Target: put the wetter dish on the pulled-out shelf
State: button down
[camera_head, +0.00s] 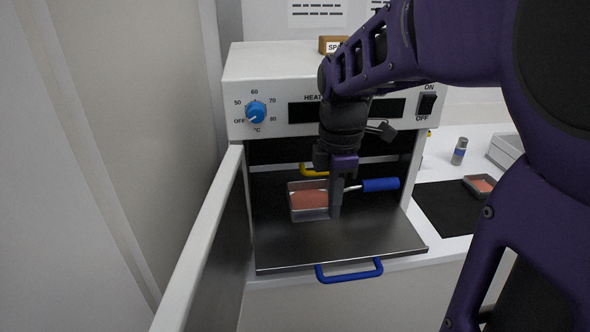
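A square metal dish (308,201) with red-brown pigment is at the shelf (350,240), which is pulled out of the heater and has a blue front handle (349,271). Whether the dish rests fully on the shelf is hard to tell. My gripper (335,212) points down at the dish's right wall; its fingers look close together, and whether they pinch the wall is unclear. A second dish (480,185) with similar reddish pigment sits on the black mat (446,208) at the right. Which dish is wetter does not show.
The heater (272,85) has its door (212,240) open at the left. A blue-handled tool (380,184) lies behind my gripper. A yellow handle (313,171) shows inside. A small bottle (459,151) and a grey tray (505,150) stand right. The shelf's front is clear.

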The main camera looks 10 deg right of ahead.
aim_at(329, 250)
notch_tip(329, 250, down, 8)
jog(key=b, duration=0.6)
jog(key=shift+f, duration=0.25)
jog(key=shift+f+b, duration=0.2)
jog(key=shift+b, duration=0.1)
jog(key=c, duration=1.1)
grip_release()
notch_tip(329, 250, up, 12)
jog(key=p, duration=1)
jog(key=shift+r, duration=0.2)
